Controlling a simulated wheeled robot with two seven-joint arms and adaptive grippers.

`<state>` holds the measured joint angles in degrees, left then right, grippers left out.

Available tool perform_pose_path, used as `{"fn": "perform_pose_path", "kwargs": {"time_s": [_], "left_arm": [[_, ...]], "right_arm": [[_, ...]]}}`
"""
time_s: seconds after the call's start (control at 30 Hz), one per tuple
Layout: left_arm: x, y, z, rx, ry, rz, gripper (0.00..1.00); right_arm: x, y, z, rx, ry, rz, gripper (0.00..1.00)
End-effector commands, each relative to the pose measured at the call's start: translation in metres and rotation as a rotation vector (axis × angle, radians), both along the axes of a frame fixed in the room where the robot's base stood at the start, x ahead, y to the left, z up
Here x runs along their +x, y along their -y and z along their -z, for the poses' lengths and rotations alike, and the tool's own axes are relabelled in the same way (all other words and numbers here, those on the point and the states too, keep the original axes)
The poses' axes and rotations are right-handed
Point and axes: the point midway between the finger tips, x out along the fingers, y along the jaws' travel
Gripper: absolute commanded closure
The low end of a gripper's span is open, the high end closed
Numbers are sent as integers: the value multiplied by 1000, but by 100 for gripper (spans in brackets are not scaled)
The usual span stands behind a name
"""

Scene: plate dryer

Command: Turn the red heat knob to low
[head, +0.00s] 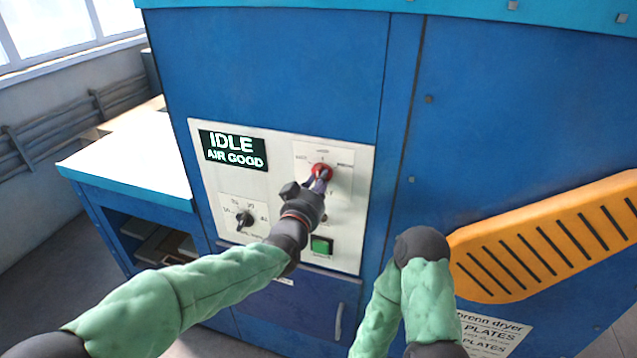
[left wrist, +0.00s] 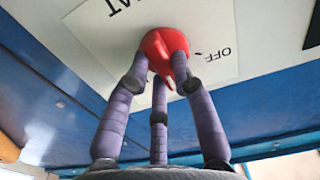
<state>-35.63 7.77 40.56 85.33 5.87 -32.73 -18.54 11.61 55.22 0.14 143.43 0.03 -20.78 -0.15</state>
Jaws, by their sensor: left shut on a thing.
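The red heat knob (head: 325,168) sits on the upper right of the white control panel (head: 208,190). My left gripper (head: 319,182) reaches up to it with its purple fingers closed around it. In the left wrist view the red knob (left wrist: 163,45) stands between the three fingers of my left gripper (left wrist: 161,85), and their tips touch it. The label "OFF" (left wrist: 222,54) shows to the right of the knob there. The small labels around the knob are too blurred to read in the head view. My right gripper is out of view.
A display (head: 233,150) reads "IDLE AIR GOOD". A black knob (head: 244,219) is at the panel's lower left, and a green button (head: 321,245) lies below the red knob. An orange slotted part (head: 550,240) stands at the right. A white-topped bench (head: 135,155) is at the left.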

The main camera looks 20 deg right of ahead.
Motion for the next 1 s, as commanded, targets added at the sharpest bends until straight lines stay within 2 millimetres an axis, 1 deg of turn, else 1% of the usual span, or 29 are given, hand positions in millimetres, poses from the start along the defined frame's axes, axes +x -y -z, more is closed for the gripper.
{"fn": "perform_pose_path", "kwargs": {"time_s": [0.2, 0.63, 0.67, 0.7, 0.73, 1.0], "left_arm": [[0, 0, 1, 34, 21, 0, 100], [0, 0, 1, 39, 24, 0, 100], [0, 0, 1, 39, 24, 0, 67], [0, 0, 1, 39, 24, 0, 55], [0, 0, 1, 39, 24, 0, 51], [0, 0, 1, 39, 25, 0, 51]], "right_arm": [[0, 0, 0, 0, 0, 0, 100], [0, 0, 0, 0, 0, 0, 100], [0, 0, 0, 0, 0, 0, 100], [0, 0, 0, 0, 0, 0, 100], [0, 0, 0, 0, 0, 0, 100], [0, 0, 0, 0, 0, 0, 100]]}}
